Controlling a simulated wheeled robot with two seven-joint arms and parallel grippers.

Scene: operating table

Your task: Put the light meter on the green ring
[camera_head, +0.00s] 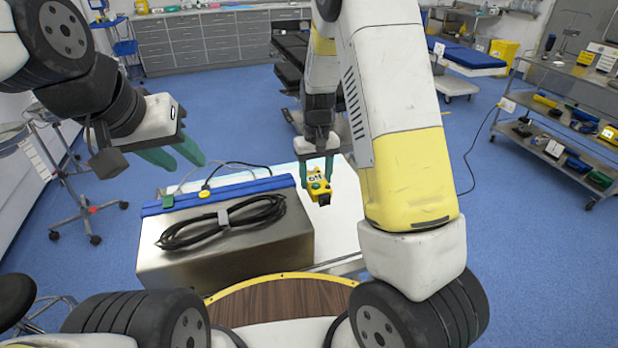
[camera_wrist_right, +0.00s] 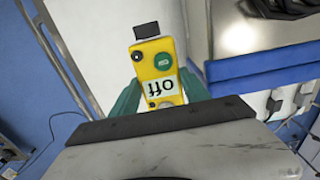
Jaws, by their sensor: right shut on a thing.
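A yellow device with a green round button, a black tip and an "Off" label, which I take as the light meter (camera_head: 319,190), is held by my right gripper (camera_head: 316,174) above the pale table surface. In the right wrist view the light meter (camera_wrist_right: 152,65) sits between the green fingers, black tip pointing away from the gripper. My left gripper (camera_head: 188,164) hangs at the left above the steel box, its green fingers apart with nothing between them. I cannot make out a green ring in either view.
A steel box (camera_head: 230,262) with a blue top edge (camera_head: 218,192) and a coiled black cable (camera_head: 222,220) stands left of the light meter. A bare strip of white table (camera_head: 345,225) shows to its right. A loaded shelf trolley (camera_head: 563,140) stands far right.

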